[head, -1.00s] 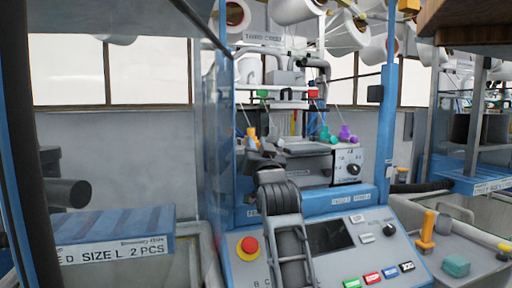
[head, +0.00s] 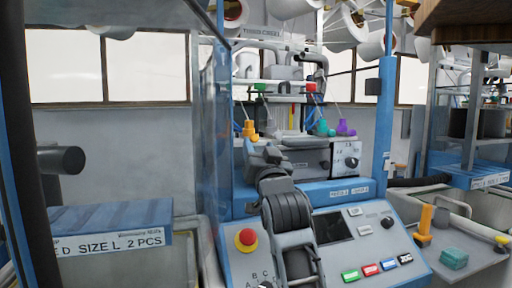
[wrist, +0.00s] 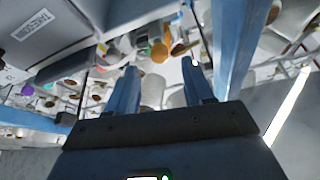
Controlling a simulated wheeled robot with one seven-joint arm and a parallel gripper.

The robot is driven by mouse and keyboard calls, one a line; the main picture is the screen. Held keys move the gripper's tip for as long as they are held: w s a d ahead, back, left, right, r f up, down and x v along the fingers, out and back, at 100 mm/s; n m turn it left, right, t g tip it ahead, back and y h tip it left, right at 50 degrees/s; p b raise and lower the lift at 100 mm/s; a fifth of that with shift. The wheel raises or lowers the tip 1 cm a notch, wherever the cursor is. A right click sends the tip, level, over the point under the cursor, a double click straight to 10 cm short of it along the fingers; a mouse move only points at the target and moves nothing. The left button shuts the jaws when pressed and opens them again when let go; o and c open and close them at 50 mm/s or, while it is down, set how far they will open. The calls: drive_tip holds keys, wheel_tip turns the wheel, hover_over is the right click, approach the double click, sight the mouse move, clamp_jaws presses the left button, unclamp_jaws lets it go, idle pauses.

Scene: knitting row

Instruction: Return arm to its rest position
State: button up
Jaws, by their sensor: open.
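My arm rises at the lower centre of the head view, in front of the knitting machine's control panel (head: 375,235). Its dark ribbed joint stands before the panel, and the upper end reaches toward the machine's middle opening. My gripper's fingertips cannot be made out in the head view. In the wrist view my gripper (wrist: 160,80) is open, with two blue fingers apart and nothing between them. Beyond the fingers the wrist view shows cones of yarn and machine parts, tilted and blurred.
A red emergency button (head: 247,238) sits on the panel, left of my arm. A blue box labelled "SIZE L 2 PCS" (head: 112,240) is at left. A tray at right holds a teal block (head: 454,258) and an orange-handled tool (head: 425,222). Blue posts flank the machine.

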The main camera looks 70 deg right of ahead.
drive_tip(key=shift+v, duration=1)
